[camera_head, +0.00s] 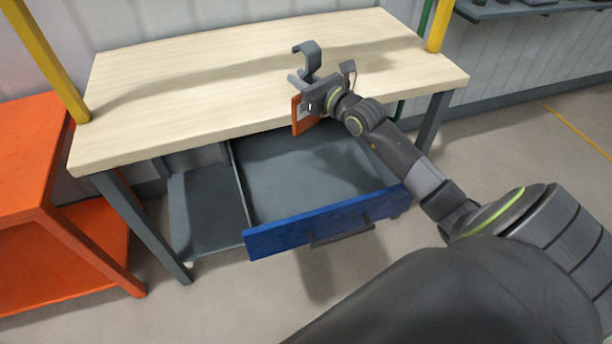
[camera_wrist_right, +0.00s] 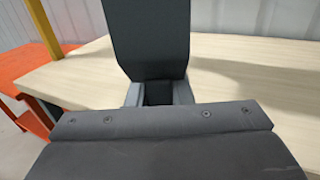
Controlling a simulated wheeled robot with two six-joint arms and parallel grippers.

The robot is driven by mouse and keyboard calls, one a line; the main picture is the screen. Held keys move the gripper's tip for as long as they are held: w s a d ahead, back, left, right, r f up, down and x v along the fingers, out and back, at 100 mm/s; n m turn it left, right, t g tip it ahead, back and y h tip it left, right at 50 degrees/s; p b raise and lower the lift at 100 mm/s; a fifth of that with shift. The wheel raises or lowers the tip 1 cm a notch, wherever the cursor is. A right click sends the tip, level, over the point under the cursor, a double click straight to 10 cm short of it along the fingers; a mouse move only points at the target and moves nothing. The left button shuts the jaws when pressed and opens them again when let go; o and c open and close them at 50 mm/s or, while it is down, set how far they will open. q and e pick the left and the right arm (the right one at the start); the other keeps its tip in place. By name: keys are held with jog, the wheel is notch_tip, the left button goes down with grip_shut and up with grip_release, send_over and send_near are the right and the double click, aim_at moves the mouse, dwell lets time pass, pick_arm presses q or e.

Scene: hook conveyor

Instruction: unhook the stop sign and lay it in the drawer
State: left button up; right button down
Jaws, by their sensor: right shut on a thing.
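My right gripper (camera_head: 308,98) is shut on the sign's dark hanger part, in front of the table's front edge and above the drawer. In the right wrist view, the fingers (camera_wrist_right: 158,94) close around a dark block below a broad grey plate (camera_wrist_right: 150,35). The drawer (camera_head: 290,175) is pulled open and looks empty. My left gripper is out of view.
The wooden table top (camera_head: 200,85) is bare behind the gripper. The drawer's blue front (camera_head: 290,230) has a dark handle (camera_head: 342,234). A grey lower shelf (camera_head: 205,205) lies left of the drawer. An orange stand (camera_head: 40,190) is at the left. Yellow posts (camera_head: 440,25) rise beside the table.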

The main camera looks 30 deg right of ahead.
notch_tip(320, 180, down, 9)
jog(key=b, duration=0.7)
jog(key=shift+w+d+f, duration=0.15)
jog(key=shift+w+d, duration=0.2)
jog(key=shift+w, duration=0.1)
jog(key=c, duration=1.2)
grip_release()
jog(key=shift+s, duration=0.1)
